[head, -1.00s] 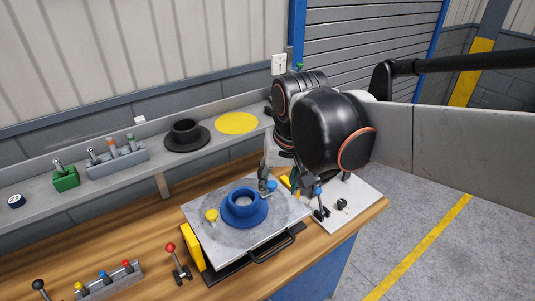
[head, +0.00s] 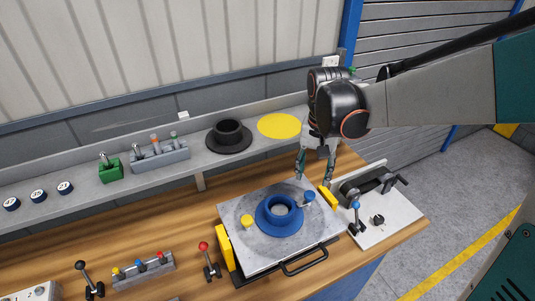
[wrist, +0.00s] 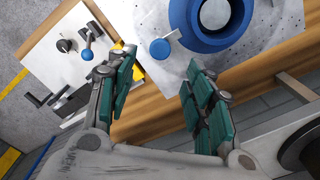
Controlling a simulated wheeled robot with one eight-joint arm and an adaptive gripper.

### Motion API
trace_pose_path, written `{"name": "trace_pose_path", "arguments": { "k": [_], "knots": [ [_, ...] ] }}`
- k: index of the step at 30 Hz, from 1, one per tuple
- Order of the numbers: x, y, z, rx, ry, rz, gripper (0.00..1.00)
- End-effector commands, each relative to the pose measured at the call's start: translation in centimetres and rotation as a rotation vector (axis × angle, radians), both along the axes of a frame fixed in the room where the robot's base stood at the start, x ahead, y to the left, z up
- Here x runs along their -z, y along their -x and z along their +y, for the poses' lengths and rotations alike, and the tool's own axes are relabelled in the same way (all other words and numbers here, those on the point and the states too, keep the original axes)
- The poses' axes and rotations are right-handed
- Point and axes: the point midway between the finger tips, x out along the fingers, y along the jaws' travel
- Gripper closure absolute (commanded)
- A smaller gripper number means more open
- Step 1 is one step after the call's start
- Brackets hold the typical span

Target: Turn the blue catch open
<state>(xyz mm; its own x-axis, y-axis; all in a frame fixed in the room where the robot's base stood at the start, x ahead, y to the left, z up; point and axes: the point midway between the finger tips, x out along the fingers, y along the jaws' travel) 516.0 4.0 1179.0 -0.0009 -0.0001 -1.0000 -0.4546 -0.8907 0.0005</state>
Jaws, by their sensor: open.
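The blue catch (head: 309,196) is a round blue cap with a short grey bar, at the far right of the grey pallet plate (head: 262,260). In the wrist view the blue catch (wrist: 160,49) shows its bar pointing towards the rim of the blue flanged part (wrist: 213,40). Whether the bar overlaps the rim is hard to tell. The blue flanged part (head: 266,221) sits in the middle of the plate. My gripper (head: 314,173) is open and empty, behind the catch and apart from it. In the wrist view my gripper (wrist: 161,72) has its fingers spread, with the catch beyond the gap.
A yellow catch (head: 247,221) stands at the plate's left side. Yellow blocks (head: 226,247) flank the plate. A white board with a blue-knobbed lever (head: 356,206) is close on the right. A red-knobbed lever (head: 204,247) stands left. The shelf behind holds a black flanged part (head: 229,131).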

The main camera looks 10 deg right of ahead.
Motion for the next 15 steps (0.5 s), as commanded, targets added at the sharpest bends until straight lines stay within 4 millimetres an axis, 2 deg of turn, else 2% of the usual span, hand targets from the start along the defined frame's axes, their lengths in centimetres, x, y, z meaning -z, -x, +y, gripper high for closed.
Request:
{"name": "trace_pose_path", "arguments": {
  "k": [1, 6, 10, 15],
  "knots": [
    [1.3, -0.1, 0.0, 0.0, 0.0, 0.0, 0.52],
    [4.5, -0.1, 0.0, -0.001, 0.0, 0.0, 0.52],
    [6.4, -0.1, 0.0, -0.001, 0.0, 0.0, 0.52],
    [7.8, 0.0, 0.0, -0.001, 0.0, -0.001, 0.52]
  ]
}}
